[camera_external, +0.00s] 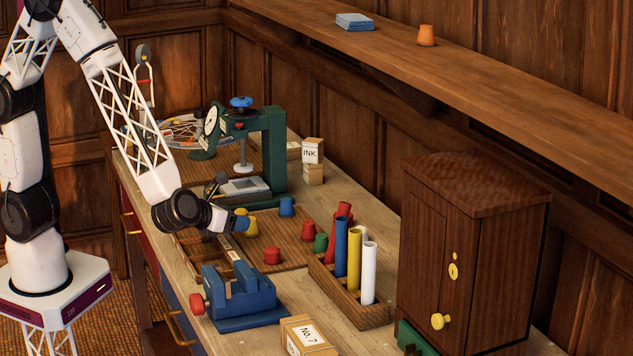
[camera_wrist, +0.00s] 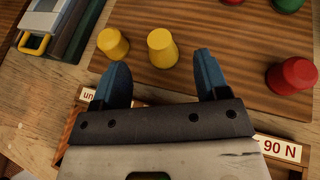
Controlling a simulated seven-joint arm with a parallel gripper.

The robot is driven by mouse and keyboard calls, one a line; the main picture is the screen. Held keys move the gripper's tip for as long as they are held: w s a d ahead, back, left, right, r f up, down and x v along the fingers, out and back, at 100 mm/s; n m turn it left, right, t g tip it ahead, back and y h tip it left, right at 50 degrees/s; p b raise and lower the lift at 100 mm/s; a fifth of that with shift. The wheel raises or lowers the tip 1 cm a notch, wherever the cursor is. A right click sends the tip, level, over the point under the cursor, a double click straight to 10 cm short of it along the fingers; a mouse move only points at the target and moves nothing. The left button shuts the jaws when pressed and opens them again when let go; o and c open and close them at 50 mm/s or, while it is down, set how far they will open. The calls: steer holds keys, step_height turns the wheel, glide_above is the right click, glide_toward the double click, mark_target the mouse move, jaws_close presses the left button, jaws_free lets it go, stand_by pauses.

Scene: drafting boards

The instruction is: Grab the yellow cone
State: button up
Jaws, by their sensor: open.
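Two yellow cones stand on the striped wooden board (camera_wrist: 220,32). In the wrist view one yellow cone (camera_wrist: 162,48) is just beyond the gap between my fingertips, and the other yellow cone (camera_wrist: 113,43) is to its left, beyond the left finger. My gripper (camera_wrist: 161,61) is open with blue fingers, and nothing shows held in it. In the external view my gripper (camera_external: 243,222) is low over the board, with a yellow cone (camera_external: 252,229) beside the fingers and a bit of yellow (camera_external: 241,212) showing behind them.
On the board are a blue cone (camera_external: 287,207), red cones (camera_external: 308,230) (camera_external: 272,256) and a green cone (camera_external: 320,242). A blue vise (camera_external: 240,297), a rack of tubes (camera_external: 375,312), a green press (camera_external: 272,150) and a cabinet (camera_external: 470,255) surround it. An orange cone (camera_external: 426,36) is on the shelf.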

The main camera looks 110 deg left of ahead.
mark_target(257, 220)
stand_by(0.3)
steer(key=shift+x, duration=1.3)
steer(key=shift+x, duration=2.6)
steer(key=c, duration=1)
